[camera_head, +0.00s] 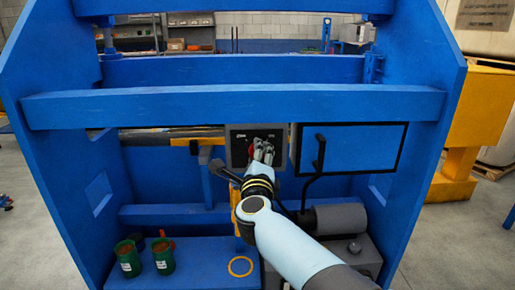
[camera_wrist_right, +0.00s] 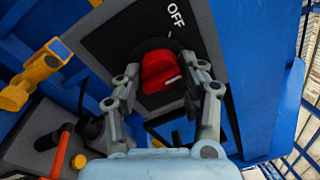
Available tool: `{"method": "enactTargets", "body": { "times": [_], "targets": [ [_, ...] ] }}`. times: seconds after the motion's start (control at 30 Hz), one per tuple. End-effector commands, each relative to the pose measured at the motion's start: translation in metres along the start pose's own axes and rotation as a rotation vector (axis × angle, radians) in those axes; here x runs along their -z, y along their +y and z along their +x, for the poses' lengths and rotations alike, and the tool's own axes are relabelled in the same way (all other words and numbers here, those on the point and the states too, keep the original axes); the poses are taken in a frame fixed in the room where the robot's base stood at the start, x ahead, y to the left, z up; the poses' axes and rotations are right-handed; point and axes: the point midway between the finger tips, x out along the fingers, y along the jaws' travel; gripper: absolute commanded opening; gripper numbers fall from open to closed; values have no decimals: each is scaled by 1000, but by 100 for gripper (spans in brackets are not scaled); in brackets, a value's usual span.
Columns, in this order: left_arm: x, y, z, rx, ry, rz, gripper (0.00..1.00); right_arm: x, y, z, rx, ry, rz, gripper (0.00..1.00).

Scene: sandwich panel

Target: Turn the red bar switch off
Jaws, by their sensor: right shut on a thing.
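The red bar switch (camera_wrist_right: 158,70) sits on a dark grey panel in the right wrist view. A white OFF label (camera_wrist_right: 176,15) is above it. A white mark on the bar is at its right side, not in line with the OFF label. My right gripper (camera_wrist_right: 165,85) is shut on the switch, one finger on each side. In the head view the switch (camera_head: 251,149) shows as a sliver of red on the grey switch panel (camera_head: 238,133), mostly hidden by my right gripper (camera_head: 262,150). My left gripper is in neither view.
A blue cabinet door (camera_head: 365,148) with a black handle (camera_head: 320,152) is right of the switch panel. A blue crossbeam (camera_head: 235,107) runs above it. Two green cans (camera_head: 128,258) stand on the blue shelf at lower left. A grey cylinder (camera_head: 340,219) is below the door.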

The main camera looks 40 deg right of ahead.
Motion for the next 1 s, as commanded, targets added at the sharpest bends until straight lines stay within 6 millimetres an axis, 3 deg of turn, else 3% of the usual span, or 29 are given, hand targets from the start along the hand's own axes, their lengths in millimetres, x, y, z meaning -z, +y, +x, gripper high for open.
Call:
{"method": "enactTargets", "body": {
  "times": [0.6, 1.0],
  "targets": [
    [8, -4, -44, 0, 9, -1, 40, 1, 0, -1, 10, -49, -553, 9],
    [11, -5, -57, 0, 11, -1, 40, 2, 2, -2, 14, -67, -750, 9]
  ]
}}
